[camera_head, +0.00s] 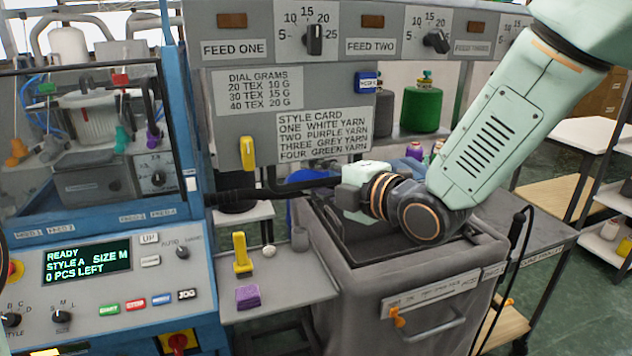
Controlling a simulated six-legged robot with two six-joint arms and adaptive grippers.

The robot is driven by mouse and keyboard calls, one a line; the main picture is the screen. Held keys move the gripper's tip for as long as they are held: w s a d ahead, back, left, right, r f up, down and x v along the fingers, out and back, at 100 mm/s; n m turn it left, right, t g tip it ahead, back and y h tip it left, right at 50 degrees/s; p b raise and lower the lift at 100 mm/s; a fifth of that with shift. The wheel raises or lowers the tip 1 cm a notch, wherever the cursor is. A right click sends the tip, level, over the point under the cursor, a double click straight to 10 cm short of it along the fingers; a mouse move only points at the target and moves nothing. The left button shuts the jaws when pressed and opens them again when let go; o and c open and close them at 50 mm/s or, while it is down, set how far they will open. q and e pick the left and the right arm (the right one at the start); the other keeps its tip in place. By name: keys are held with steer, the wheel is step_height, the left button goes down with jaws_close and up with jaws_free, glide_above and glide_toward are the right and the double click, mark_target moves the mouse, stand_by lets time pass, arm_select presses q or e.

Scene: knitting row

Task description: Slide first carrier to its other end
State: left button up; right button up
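Behind the machine's clear window (90,140) hang small coloured pieces that may be the carriers: an orange one (17,150) at the left, a teal one (122,138) and a purple one (153,137) at the right. I cannot tell which is the first carrier. My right gripper (262,190) comes in from the right, level, pointing left. Its dark fingers reach toward the machine's blue right side, outside the window. They blend into the dark background, so their opening is unclear, and I see nothing held. My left gripper is not in view.
A small shelf (290,293) with a yellow piece (241,254) and a purple block (247,296) stands below my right gripper. A grey bin (430,308) is under my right arm. The control panel (150,275) reads READY, STYLE A, SIZE M, 0 PCS LEFT.

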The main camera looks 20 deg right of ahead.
steer(key=shift+o, duration=0.9)
steer(key=shift+s+d, duration=0.1)
steer(key=shift+s+d, duration=0.25)
steer(key=shift+s, duration=0.3)
steer(key=v, duration=0.4)
steer(key=shift+r, duration=0.1)
steer(key=shift+v, duration=1.15)
steer(key=shift+w+a, duration=0.15)
